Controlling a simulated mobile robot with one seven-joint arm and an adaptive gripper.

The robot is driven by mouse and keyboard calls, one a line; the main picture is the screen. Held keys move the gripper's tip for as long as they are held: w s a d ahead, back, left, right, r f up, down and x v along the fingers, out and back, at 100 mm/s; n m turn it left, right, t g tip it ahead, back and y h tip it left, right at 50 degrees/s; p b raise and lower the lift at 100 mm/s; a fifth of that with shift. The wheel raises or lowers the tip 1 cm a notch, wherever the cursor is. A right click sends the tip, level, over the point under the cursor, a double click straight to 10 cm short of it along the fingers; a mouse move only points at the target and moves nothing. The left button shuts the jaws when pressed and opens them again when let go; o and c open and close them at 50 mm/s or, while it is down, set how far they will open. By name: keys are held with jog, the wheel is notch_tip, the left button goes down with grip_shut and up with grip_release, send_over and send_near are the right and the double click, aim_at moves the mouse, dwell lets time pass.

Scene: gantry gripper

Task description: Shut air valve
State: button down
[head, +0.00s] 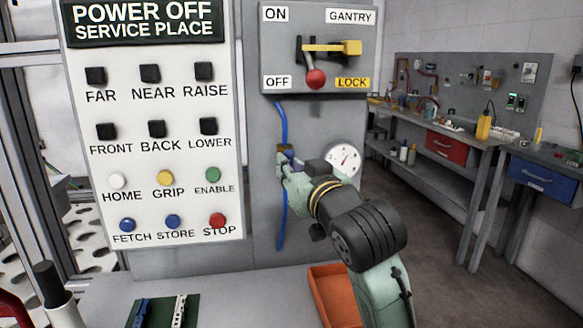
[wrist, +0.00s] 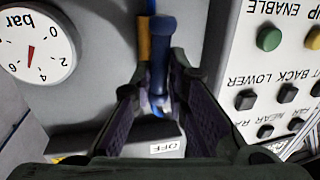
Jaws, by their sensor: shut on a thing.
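The air valve has a brass body (wrist: 144,42) and a blue handle (wrist: 162,40), set on a grey panel. In the wrist view the handle runs alongside the brass body. My gripper (wrist: 160,82) is shut on the blue handle, with a finger on each side. In the head view my gripper (head: 289,166) hides most of the valve. A blue air hose (head: 281,122) runs above and below it. A pressure gauge (head: 343,158) sits just right of it; in the wrist view the gauge needle (wrist: 31,54) points between about 4 and 6.
A button panel (head: 230,150) stands close on the left. Above is the gantry switch box (head: 285,55), its red-knobbed lever (head: 315,78) down and a yellow lock (head: 351,47) at its side. An orange bin (head: 325,290) sits below. Workbenches (head: 430,185) stand back right.

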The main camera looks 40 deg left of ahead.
jog(key=shift+m, duration=0.3)
jog(key=m+t+p, duration=0.1)
jog(key=m, duration=0.5)
jog(key=f+m+t+p, duration=0.1)
jog(key=m+p, duration=0.1)
jog(key=m, duration=0.5)
jog(key=m+t+p, duration=0.2)
jog(key=m, duration=0.4)
jog(key=shift+w+d+f, duration=0.15)
jog(key=shift+w+d, duration=0.1)
jog(key=shift+w, duration=0.05)
jog(key=shift+f+m+h, duration=0.1)
jog(key=shift+m+h, duration=0.2)
jog(key=shift+m, duration=0.2)
jog(key=c, duration=1.6)
grip_release()
